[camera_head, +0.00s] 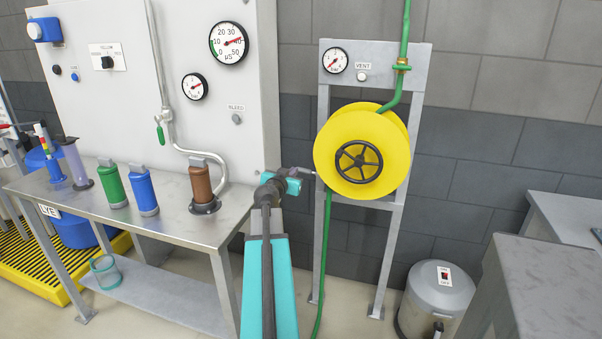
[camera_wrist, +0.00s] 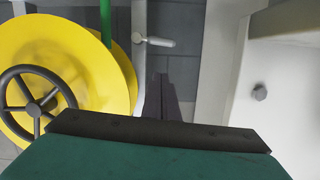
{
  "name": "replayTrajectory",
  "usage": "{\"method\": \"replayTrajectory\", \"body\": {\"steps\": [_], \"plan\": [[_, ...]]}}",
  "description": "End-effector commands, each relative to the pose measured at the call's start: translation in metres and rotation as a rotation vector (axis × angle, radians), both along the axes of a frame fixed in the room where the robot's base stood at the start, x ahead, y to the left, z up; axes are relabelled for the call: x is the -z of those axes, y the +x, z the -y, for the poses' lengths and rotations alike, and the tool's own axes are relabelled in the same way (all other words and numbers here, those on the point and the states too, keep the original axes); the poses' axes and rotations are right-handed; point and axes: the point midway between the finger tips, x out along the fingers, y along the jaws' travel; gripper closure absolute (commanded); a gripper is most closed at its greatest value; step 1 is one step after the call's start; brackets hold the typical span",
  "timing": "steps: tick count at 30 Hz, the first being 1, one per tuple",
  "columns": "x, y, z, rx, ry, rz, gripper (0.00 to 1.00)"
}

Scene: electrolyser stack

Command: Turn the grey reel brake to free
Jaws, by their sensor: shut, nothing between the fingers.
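The grey reel brake (camera_wrist: 155,41) is a short light grey lever in the wrist view, on the post beside the yellow reel (camera_wrist: 65,60). Its handle points right there, away from the reel. My gripper (camera_wrist: 160,80) is shut and empty. Its dark fingertips appear just below the lever in that picture, with a visible gap; the depth between them is hard to judge. In the head view the yellow reel (camera_head: 340,140) hangs on a grey frame (camera_head: 322,240). The lever (camera_head: 308,172) shows only as a small grey bit, left of the frame's left post.
A black handwheel (camera_head: 358,161) sits on the reel's front, and a green hose (camera_head: 326,270) hangs from it. The bench (camera_head: 160,228) with coloured cylinders stands left of my arm. A gauge panel (camera_head: 160,75) rises behind it. A grey drum (camera_head: 436,300) stands lower right.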

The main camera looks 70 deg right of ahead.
Motion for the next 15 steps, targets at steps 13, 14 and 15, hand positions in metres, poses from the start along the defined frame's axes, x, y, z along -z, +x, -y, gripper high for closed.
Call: {"method": "replayTrajectory", "body": {"steps": [13,14,15], "plan": [[0.001,0.001,0.012,0.002,0.000,0.000,1.00],[0.002,0.001,0.015,0.002,0.000,-0.001,1.00],[0.002,0.001,0.018,0.002,0.000,-0.001,1.00]]}}
